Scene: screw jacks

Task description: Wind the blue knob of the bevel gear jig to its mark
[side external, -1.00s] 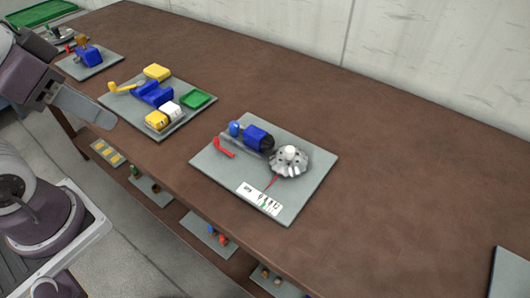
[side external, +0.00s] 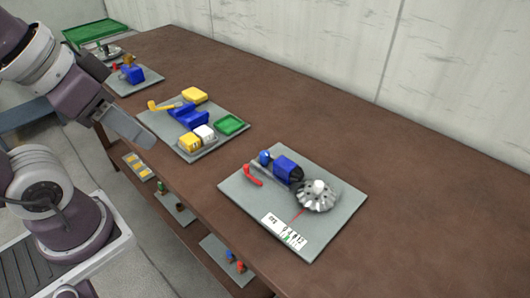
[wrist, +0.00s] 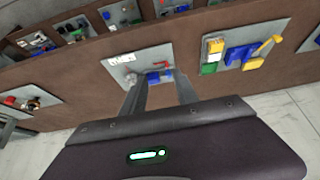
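The bevel gear jig (side external: 343,217) is a grey plate on the brown bench. On it, in the side external view, are a small blue knob (side external: 265,157), a dark blue housing (side external: 289,168), a grey toothed bevel gear (side external: 318,198) with a pale hub, and a red handle (side external: 252,175). A thin red pointer (side external: 298,214) lies near a white marked card (side external: 283,231); its markings are too small to read. My gripper (side external: 148,140) is apart from the jig, at the bench's front edge. In the wrist view my gripper (wrist: 160,82) has its fingers apart and empty, with the jig plate (wrist: 121,71) beyond.
Left of the jig, a grey plate (side external: 160,117) carries blue, yellow, white and green parts. Farther back are another plate with a blue device (side external: 131,73) and a green tray (side external: 95,31). A lower shelf holds small plates (side external: 222,250). The bench right of the jig is clear.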

